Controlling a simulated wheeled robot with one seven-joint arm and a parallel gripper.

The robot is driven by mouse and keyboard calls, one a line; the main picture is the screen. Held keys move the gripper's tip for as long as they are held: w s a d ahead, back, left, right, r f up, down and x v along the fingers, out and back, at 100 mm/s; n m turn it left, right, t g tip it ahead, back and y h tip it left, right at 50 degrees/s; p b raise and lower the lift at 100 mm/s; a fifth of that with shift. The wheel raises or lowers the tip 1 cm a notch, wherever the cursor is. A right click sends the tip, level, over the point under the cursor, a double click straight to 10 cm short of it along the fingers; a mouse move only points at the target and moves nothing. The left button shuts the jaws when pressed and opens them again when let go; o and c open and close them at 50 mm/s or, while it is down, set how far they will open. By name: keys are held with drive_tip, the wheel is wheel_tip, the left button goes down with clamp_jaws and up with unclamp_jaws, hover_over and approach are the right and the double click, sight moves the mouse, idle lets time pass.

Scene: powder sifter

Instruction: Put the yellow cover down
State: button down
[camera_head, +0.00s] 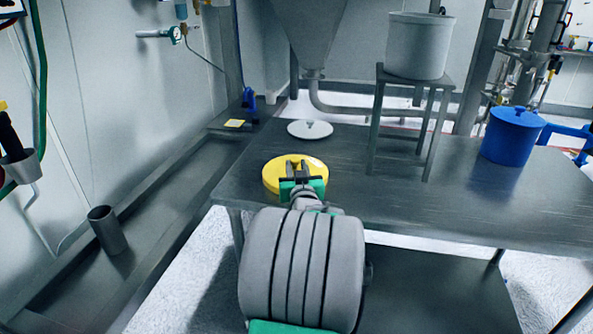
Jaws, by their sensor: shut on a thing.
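The yellow cover (315,166) is a round, flat disc over the near left part of the metal table (260,196). My gripper (297,172) is over the cover and shut on it near its middle. The fingers and wrist hide the cover's near middle part. I cannot tell whether the cover touches the table or is held slightly above it.
A white lid (310,129) lies behind the cover. A grey bucket (417,48) stands on a metal stand (413,76) to the right. A blue lidded container (511,135) is farther right. The table between them has bare room.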

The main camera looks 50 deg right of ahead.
drive_tip(key=shift+f+b, duration=0.2)
drive_tip(key=shift+b, duration=0.1)
drive_tip(key=c, duration=1.1)
unclamp_jaws()
drive_tip(key=shift+r, duration=0.2)
drive_tip(key=shift+s+a+p, duration=0.15)
drive_tip(key=shift+p, duration=0.15)
drive_tip(key=b+v, duration=0.1)
drive_tip(key=v, duration=1)
drive_tip(key=shift+s+a, duration=0.2)
drive_tip(key=shift+s, duration=0.05)
